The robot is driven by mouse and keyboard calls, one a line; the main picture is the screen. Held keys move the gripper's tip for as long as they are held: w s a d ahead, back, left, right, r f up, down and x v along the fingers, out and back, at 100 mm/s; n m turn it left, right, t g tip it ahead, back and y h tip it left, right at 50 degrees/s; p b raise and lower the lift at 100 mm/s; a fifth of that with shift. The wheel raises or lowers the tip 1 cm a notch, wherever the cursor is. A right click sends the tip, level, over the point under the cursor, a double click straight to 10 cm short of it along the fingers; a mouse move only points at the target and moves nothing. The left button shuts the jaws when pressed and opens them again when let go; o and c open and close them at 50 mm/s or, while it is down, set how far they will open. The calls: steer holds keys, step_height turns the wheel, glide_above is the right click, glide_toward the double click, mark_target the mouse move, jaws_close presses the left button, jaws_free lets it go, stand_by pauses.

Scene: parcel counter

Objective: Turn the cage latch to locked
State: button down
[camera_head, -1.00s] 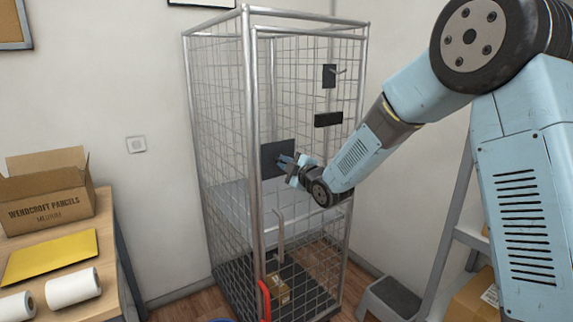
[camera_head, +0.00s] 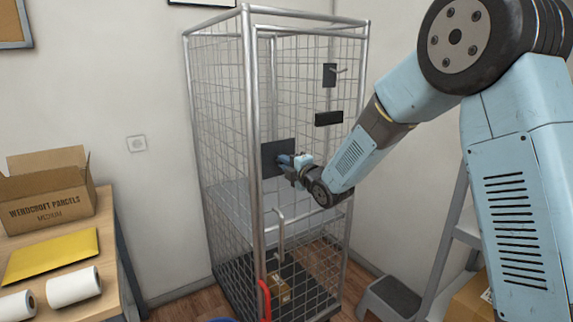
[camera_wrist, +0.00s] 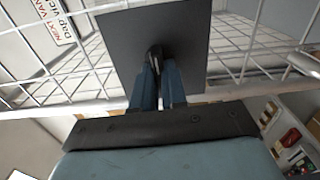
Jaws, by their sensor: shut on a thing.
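The wire roll cage (camera_head: 250,110) stands upright against the back wall. A dark square latch plate (camera_head: 270,159) is fixed on its front mesh, and it also shows in the wrist view (camera_wrist: 185,28). My gripper (camera_head: 286,161) is at the plate. In the wrist view my gripper's two blue fingers (camera_wrist: 158,75) are shut on the dark latch handle (camera_wrist: 153,54) in front of the plate. Much of the handle is hidden between the fingers, so I cannot tell its exact angle or the latch's state.
A smaller dark plate with a peg (camera_head: 330,75) and a black bar (camera_head: 328,118) are higher on the cage. A parcel (camera_head: 278,288) lies on the cage floor. The packing table (camera_head: 120,260) with an open carton (camera_head: 48,188) is at left. A grey step (camera_head: 390,300) stands at right.

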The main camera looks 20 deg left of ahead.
steer(key=shift+a, duration=0.1)
steer(key=c, duration=1.2)
jaws_free()
steer(key=shift+f, duration=0.1)
steer(key=v, duration=1.3)
steer(key=shift+s+d, duration=0.25)
